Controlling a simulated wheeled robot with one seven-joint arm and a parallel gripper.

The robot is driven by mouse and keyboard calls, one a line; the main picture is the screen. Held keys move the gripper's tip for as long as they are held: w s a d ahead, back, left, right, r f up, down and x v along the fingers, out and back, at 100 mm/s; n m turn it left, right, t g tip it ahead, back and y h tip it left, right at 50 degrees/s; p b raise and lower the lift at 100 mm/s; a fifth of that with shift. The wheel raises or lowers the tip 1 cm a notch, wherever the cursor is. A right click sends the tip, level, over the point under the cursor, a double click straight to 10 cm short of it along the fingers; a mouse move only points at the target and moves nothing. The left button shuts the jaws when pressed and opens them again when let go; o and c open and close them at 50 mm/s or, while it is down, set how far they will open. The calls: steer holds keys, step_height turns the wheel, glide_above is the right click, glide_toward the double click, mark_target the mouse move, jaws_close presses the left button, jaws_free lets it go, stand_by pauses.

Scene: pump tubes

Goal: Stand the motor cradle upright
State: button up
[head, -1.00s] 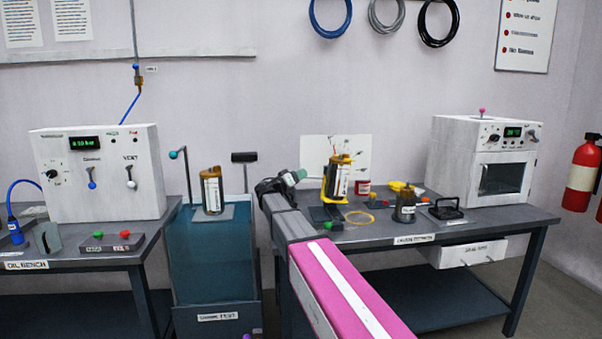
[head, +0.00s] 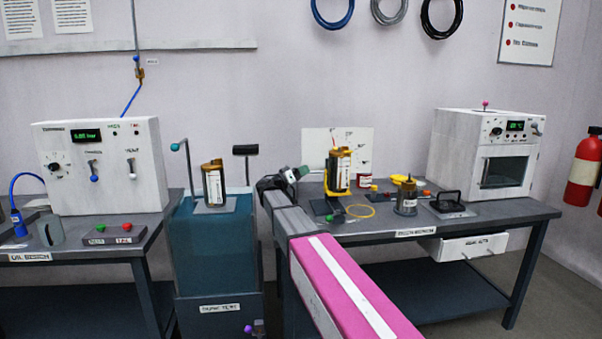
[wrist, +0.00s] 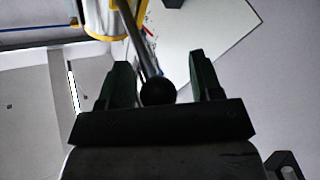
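The motor cradle (head: 329,187) is yellow and holds a dark cylinder with a white label. It stands about upright on the right bench, and its yellow part also shows at the top of the wrist view (wrist: 97,22). My gripper (head: 300,173) is just left of the cradle. In the wrist view my gripper (wrist: 160,82) is open, with a dark finger on each side of a black ball knob (wrist: 157,91) at the end of a rod. Gaps show beside the knob. The rod runs up towards the cradle; its far end is unclear.
A yellow ring (head: 360,211), a dark pot (head: 406,197), a red-lidded jar (head: 364,183) and a black-handled plate (head: 447,206) lie right of the cradle. A white oven (head: 480,160) stands farther right. A teal test stand (head: 210,250) is left of my arm.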

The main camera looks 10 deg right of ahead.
steer(key=shift+r, duration=0.15)
steer(key=shift+r, duration=0.5)
step_height(320, 180, up, 3)
steer(key=shift+f, duration=0.15)
steer(key=s+a+r, duration=0.6)
steer(key=a+r, duration=0.1)
steer(key=a, duration=0.3)
steer(key=shift+s+r, duration=0.1)
